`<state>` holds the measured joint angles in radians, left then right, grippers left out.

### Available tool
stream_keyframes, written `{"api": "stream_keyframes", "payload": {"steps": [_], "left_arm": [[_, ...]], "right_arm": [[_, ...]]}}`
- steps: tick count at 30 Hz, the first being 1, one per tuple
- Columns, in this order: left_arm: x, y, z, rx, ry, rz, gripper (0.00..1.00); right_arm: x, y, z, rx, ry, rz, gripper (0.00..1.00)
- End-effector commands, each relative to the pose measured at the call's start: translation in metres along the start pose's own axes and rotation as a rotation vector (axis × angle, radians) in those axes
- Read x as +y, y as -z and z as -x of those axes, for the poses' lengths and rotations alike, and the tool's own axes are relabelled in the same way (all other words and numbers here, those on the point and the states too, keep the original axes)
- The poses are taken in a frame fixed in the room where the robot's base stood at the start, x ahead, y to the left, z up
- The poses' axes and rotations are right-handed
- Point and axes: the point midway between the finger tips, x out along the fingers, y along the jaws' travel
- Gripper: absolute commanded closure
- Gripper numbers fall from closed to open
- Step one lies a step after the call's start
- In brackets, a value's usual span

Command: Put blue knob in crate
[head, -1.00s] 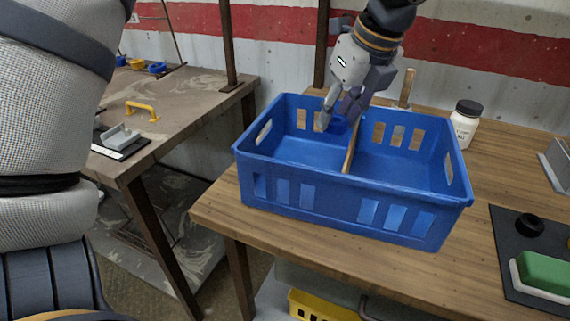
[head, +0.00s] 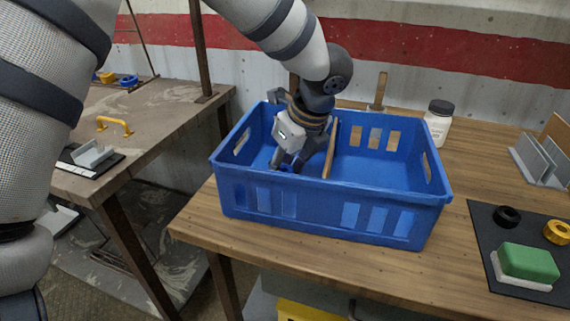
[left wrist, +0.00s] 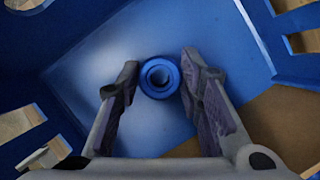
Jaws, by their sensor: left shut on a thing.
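The blue crate (head: 328,208) stands on the wooden table with a brown divider (head: 331,150) across its middle. My left gripper (head: 285,167) reaches down into the crate's left compartment. In the left wrist view my left gripper (left wrist: 160,80) is shut on the blue knob (left wrist: 160,78), a round ring with a hole, held between the fingertips. The crate floor shows below it; whether the knob touches the floor cannot be told. In the head view the knob is mostly hidden by the fingers. My right gripper is not in view.
A white bottle with a dark lid (head: 438,123) stands behind the crate. At right, a dark mat (head: 486,232) bears a black ring, a yellow ring and a green-topped block (head: 528,262). A grey rack (head: 540,164) stands behind it. The left table (head: 165,120) holds a yellow handle (head: 114,124).

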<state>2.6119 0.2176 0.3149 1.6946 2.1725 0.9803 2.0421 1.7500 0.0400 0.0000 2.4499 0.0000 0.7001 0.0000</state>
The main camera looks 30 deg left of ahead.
Motion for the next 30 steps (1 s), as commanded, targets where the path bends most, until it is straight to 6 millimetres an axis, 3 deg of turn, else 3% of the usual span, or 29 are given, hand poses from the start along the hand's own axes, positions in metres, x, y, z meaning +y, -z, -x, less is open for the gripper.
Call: {"api": "stream_keyframes", "payload": {"steps": [3,4,6,7,17,27,30], "left_arm": [[0.0,0.001,-0.002,0.0,0.0,0.0,0.95],[0.0,0.001,-0.003,0.0,0.0,0.0,0.64],[0.0,0.001,-0.003,0.0,0.0,0.0,0.48],[0.0,0.001,-0.003,0.0,0.0,0.0,0.46],[0.0,-0.001,0.003,0.0,0.001,0.0,0.46],[-0.001,-0.001,0.09,-0.001,0.005,0.002,0.46],[-0.001,-0.001,0.108,-0.001,0.003,0.002,0.46]], "right_arm": [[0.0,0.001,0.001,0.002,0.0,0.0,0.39],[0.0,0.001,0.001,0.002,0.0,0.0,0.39],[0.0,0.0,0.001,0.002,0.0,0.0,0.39],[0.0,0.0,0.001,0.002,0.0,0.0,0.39],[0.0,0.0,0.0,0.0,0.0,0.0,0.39],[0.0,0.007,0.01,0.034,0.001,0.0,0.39],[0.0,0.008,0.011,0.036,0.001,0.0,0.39]]}}
